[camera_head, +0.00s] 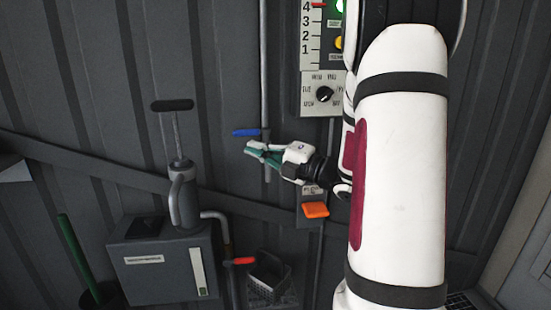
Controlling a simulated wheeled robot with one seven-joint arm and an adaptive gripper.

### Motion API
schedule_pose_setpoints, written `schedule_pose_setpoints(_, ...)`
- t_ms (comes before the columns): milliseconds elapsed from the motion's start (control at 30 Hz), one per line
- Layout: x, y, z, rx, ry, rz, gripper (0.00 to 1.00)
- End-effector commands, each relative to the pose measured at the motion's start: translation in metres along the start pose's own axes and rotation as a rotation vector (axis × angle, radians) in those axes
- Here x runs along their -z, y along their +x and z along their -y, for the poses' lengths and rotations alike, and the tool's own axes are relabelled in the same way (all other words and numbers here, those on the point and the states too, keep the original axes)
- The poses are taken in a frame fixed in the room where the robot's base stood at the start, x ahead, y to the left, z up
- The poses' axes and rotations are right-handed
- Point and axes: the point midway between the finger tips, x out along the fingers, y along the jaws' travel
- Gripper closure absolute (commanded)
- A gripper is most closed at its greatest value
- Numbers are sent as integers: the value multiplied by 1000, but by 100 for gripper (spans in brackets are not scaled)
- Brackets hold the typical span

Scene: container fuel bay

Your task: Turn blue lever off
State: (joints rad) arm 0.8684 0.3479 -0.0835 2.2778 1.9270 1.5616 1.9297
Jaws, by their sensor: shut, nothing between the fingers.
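The blue lever (246,132) is on the thin vertical pipe (263,70) on the wall. It lies roughly level, with its handle pointing left of the pipe. My gripper (254,150) is just below and slightly right of the lever, with its green-tipped fingers pointing left across the pipe. The fingers are shut and empty. I cannot tell from this one view whether they touch the lever or the pipe.
A grey box with a hand pump (183,195) stands at lower left. A red lever (243,261) is on a lower pipe, beside a small basket (268,275). An orange piece (316,209) and a gauge panel (322,92) are right of the pipe.

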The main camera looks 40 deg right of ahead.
Motion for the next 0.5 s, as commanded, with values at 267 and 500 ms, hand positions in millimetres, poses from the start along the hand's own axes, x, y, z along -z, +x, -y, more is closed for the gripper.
schedule_pose_setpoints(267,-23,26,0,-1,-3,-1,100)
schedule_pose_setpoints(500,-28,31,0,0,0,0,100)
